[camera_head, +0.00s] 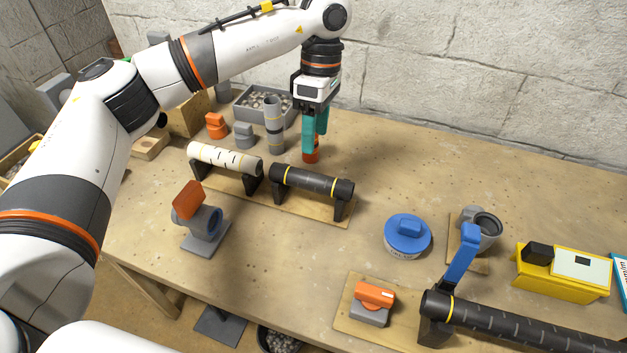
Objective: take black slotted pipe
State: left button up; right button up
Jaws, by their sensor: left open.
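A black pipe (312,182) with yellow bands lies on dark supports on a wooden board, mid-table. Slots on it are hard to make out. A longer black pipe (530,330) with light slot-like marks lies at the lower right, cut off by the picture edge. My right gripper is not in view.
A grey upright pipe (273,125) stands close left of my left gripper. A grey valve with orange handle (203,220), a blue lid (407,236), a blue-handled valve (482,230) and a yellow box (562,272) stand around. The table behind the blue lid is clear.

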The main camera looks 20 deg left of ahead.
aim_at(313, 174)
pick_arm(q)
jog(key=f, duration=0.2)
jog(key=s+f, duration=0.1)
jog(key=f, duration=0.1)
jog(key=shift+s, duration=0.2)
jog(key=shift+s+d+f+p, duration=0.15)
jog(key=shift+f+p, duration=0.2)
jog(key=shift+f, duration=1.15)
jog(key=shift+s+a+f+p, duration=0.1)
jog(key=shift+f+p, duration=0.25)
jog(key=shift+f, duration=1.15)
jog(key=c, duration=1.1)
